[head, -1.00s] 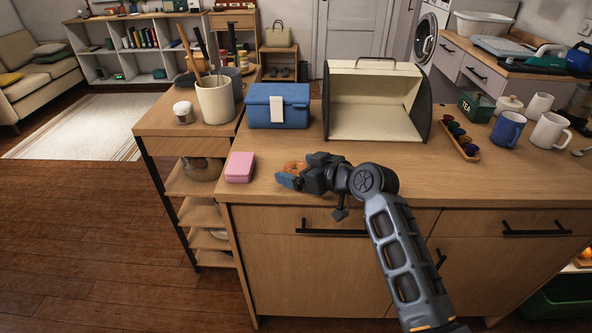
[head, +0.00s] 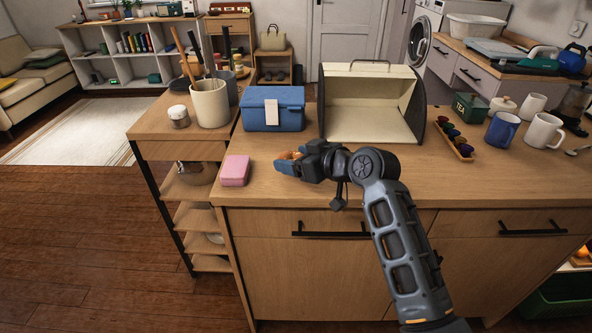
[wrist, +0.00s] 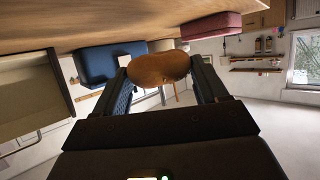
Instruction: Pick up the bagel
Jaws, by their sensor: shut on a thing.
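The bagel (wrist: 158,69) is orange-brown and sits between the two finger pads in the wrist view, touched on both sides. In the head view only a small part of the bagel (head: 284,155) shows, the rest hidden by my fingers. My gripper (head: 287,160) is shut on the bagel and holds it above the front part of the wooden counter (head: 400,190). In the wrist view the counter surface runs along the top, apart from the bagel.
A pink block (head: 235,171) lies to the left of my gripper. A blue box (head: 273,112) and an open bread bin (head: 368,105) stand behind it. A tray of colored pods (head: 455,139) and mugs (head: 502,130) are at right.

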